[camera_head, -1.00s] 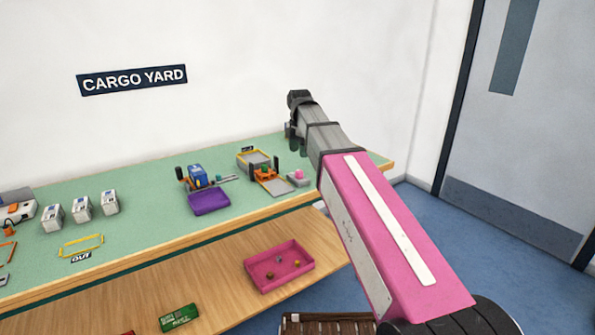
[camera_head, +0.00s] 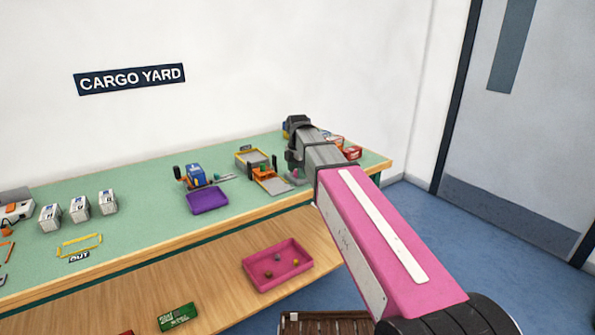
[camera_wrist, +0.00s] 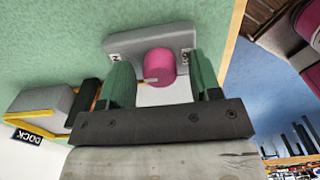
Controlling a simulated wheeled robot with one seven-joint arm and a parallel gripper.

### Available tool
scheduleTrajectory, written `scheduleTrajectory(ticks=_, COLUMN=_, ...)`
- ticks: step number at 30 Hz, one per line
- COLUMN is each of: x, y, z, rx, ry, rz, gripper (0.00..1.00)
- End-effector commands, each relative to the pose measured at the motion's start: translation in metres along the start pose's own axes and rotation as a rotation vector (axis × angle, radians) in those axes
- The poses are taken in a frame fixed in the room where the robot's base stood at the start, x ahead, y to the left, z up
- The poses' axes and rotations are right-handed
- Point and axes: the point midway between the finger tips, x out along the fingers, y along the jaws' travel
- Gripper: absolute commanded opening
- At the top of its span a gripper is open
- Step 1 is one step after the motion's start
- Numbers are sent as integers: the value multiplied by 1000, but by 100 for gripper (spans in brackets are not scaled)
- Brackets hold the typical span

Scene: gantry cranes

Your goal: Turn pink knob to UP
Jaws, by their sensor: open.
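The pink knob (camera_wrist: 160,64) stands on a grey block (camera_wrist: 128,46) with small marks at its left and right ends in the wrist view. A pale pointer line shows on the knob's lower left side, directed to the left of that view. My gripper (camera_wrist: 162,72) is open, with one green finger on each side of the knob and visible gaps between. In the head view my gripper (camera_head: 292,163) is over the block at the right part of the green bench, and the arm mostly hides the knob there.
An orange and yellow crane (camera_head: 264,173) stands just left of the knob block. A blue crane (camera_head: 196,176) and a purple tray (camera_head: 207,201) are farther left. A pink tray (camera_head: 262,272) lies on the lower shelf.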

Motion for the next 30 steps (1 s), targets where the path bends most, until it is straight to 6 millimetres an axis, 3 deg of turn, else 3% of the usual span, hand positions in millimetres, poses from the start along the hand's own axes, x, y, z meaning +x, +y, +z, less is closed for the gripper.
scheduleTrajectory(ticks=1, x=0, y=0, z=0, rx=0, ry=0, rz=0, gripper=58)
scheduleTrajectory(ticks=3, x=0, y=0, z=0, rx=0, ry=0, rz=0, gripper=35)
scheduleTrajectory(ticks=6, x=0, y=0, z=0, rx=0, ry=0, rz=0, gripper=8)
scheduleTrajectory(ticks=19, x=0, y=0, z=0, rx=68, ry=0, rz=0, gripper=9)
scheduleTrajectory(ticks=30, x=-1, y=0, z=0, rx=356, ry=0, rz=0, gripper=9)
